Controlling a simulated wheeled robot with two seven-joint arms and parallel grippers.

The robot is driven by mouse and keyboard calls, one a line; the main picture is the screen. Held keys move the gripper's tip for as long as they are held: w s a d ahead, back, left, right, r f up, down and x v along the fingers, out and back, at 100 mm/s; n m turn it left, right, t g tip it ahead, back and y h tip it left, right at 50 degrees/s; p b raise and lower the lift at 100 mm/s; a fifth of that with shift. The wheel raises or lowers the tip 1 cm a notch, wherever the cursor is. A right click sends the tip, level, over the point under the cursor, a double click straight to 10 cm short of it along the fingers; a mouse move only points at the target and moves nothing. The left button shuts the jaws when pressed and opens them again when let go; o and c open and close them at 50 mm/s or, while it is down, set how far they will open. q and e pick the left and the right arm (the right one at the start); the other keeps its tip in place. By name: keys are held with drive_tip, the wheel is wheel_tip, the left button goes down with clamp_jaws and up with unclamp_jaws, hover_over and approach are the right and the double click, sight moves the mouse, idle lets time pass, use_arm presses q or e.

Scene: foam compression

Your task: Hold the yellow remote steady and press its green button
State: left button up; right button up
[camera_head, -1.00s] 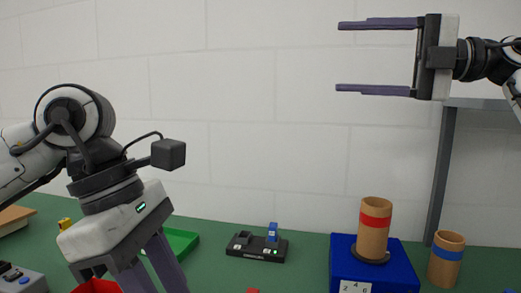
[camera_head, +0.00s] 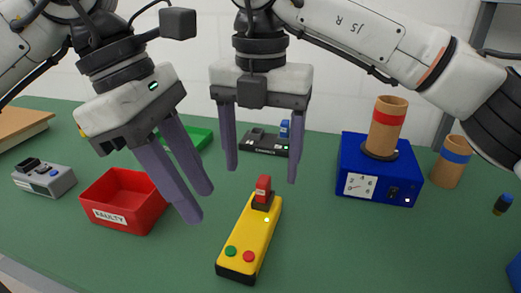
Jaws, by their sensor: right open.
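The yellow remote (camera_head: 254,238) lies on the green table at front centre, with its long side running away from me. Its green button (camera_head: 231,251) is at the near left end, beside a red button (camera_head: 248,256). A red lever (camera_head: 263,188) on a black base stands at its far end. My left gripper (camera_head: 202,204) points down to the left of the remote; its fingers show a gap and hold nothing. My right gripper (camera_head: 261,175) points down above the far end of the remote, open with its fingers wide apart and empty. Neither gripper appears to touch the remote.
A red bin (camera_head: 122,215) marked "FAULTY" stands left, beside a grey box (camera_head: 44,180). A green tray (camera_head: 199,138) and a black device (camera_head: 260,141) lie behind. A blue box (camera_head: 352,155) with a cardboard tube (camera_head: 387,120) stands right, near another tube (camera_head: 452,165).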

sight(261, 208)
wheel_tip(261, 208, down, 10)
drive_tip(key=shift+r, duration=0.15)
drive_tip(key=shift+c, duration=0.5)
drive_tip(key=c, duration=1.1)
use_arm(q)
drive_tip(key=shift+c, duration=0.9)
use_arm(e)
drive_tip(key=shift+c, duration=0.6)
use_arm(q)
clamp_jaws()
use_arm(e)
drive_tip(key=shift+c, duration=0.2)
